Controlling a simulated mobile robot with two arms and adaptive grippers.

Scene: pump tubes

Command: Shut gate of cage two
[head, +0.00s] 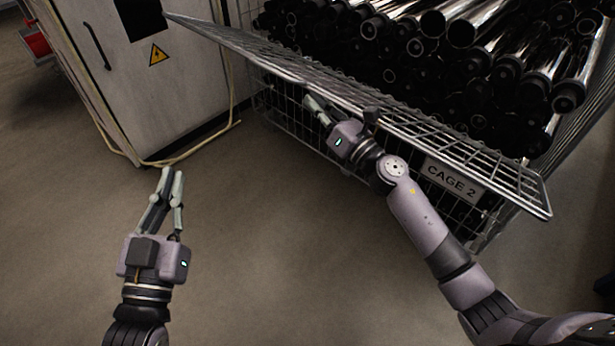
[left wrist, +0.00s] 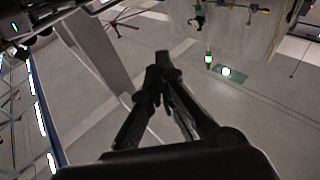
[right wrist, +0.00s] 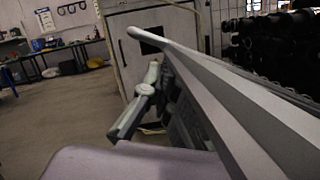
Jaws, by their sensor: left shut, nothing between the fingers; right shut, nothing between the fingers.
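The wire-mesh gate (head: 290,66) of cage two (head: 500,205) leans outward from the cage front, above the floor. The "CAGE 2" sign (head: 454,183) shows through the mesh at the right. My right gripper (head: 312,103) is shut and empty, close to the gate's outer rail, near the middle of its length. In the right wrist view the gate's rail (right wrist: 215,75) passes very close beside the fingers; I cannot tell whether they touch. My left gripper (head: 172,180) is shut and empty over open floor, left of the cage; its closed fingers also show in the left wrist view (left wrist: 166,65).
Many dark tubes with shiny metal ends (head: 480,45) fill the cage. A white cabinet (head: 185,75) with a yellow warning label stands left of the cage, with a pale hose or cable (head: 200,146) along its base. The floor in front is clear.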

